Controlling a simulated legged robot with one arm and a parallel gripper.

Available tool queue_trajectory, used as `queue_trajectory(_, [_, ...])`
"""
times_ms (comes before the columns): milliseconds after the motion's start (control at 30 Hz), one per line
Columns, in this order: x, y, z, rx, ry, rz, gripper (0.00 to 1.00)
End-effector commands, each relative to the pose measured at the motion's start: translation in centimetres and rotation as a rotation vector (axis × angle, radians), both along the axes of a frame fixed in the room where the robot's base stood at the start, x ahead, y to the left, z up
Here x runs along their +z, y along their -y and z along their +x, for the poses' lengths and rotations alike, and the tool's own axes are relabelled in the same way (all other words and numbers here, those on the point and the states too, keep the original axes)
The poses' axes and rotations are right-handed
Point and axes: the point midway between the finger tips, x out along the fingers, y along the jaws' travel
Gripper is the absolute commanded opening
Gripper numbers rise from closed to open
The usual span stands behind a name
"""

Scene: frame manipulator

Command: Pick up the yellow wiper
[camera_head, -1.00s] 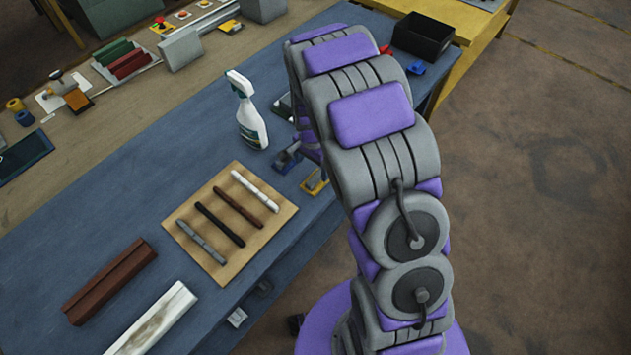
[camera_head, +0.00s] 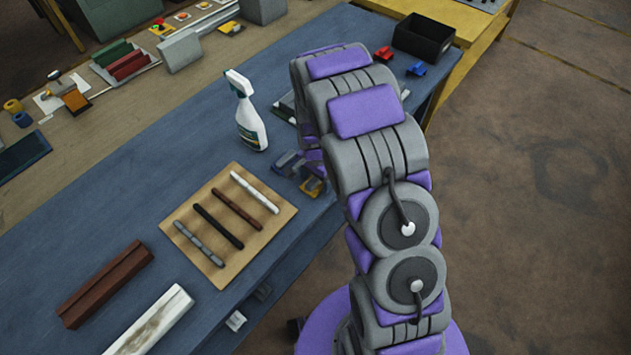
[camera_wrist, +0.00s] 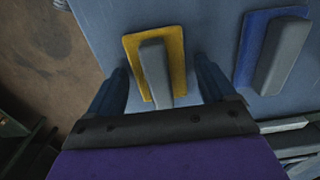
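The yellow wiper (camera_wrist: 177,46) has a flat yellow base and a raised grey block handle. It lies on the blue table top near its edge. My gripper (camera_wrist: 160,82) is open, with one dark blue finger on each side of the wiper's handle in the wrist view. I cannot tell whether the fingers touch it. In the head view the yellow wiper (camera_head: 314,188) is partly hidden by my gripper (camera_head: 300,172). A blue wiper (camera_wrist: 252,40) with a similar grey handle lies to the right in the wrist view.
A spray bottle (camera_head: 249,122) stands close by on the blue table (camera_head: 140,185). A wooden board (camera_head: 180,212) holds several thin bars. A black bin (camera_head: 423,38) and small red and blue pieces (camera_head: 416,69) sit at the far end.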

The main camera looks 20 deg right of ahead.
Motion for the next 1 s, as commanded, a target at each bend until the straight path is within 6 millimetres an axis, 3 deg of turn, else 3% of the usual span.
queue_trajectory(67, [0.0, 0.0, 0.0, 0.0, 0.0, 0.0, 0.75])
queue_trajectory(567, [0.0, 0.0, 0.0, 0.0, 0.0, 0.0, 0.28])
queue_trajectory(833, [0.3, 0.0, 0.0, 0.0, 0.0, 0.0, 0.28])
queue_trajectory(1000, [1.4, 0.0, 0.0, 0.0, 0.002, -0.001, 0.28])
